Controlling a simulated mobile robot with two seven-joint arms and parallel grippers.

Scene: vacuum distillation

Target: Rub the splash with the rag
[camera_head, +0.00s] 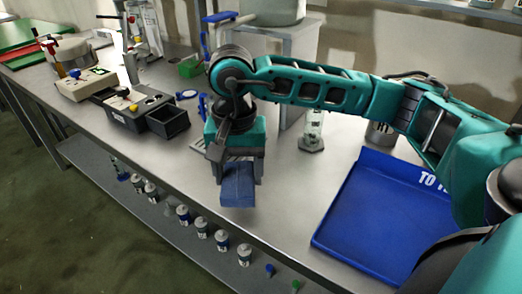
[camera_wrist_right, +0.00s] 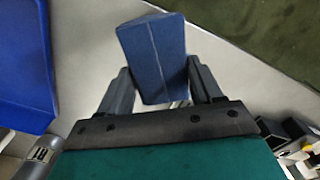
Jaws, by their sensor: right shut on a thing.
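The rag (camera_head: 238,190) is a folded blue block. My right gripper (camera_head: 237,172) is shut on it over the front part of the steel table. In the right wrist view the rag (camera_wrist_right: 154,55) sits between the two dark fingers of the right gripper (camera_wrist_right: 161,82), and its far end sticks out past them. I cannot tell whether the rag touches the tabletop. I cannot make out a splash in either view; the gripper and rag hide part of the table. My left gripper is not in view.
A blue tray (camera_head: 365,215) lies on the table to the right. A black open box (camera_head: 168,121) and instruments stand to the left. A glass vessel (camera_head: 313,130) stands behind the arm. Several small bottles (camera_head: 201,229) stand on the lower shelf. The table's front edge is close to the rag.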

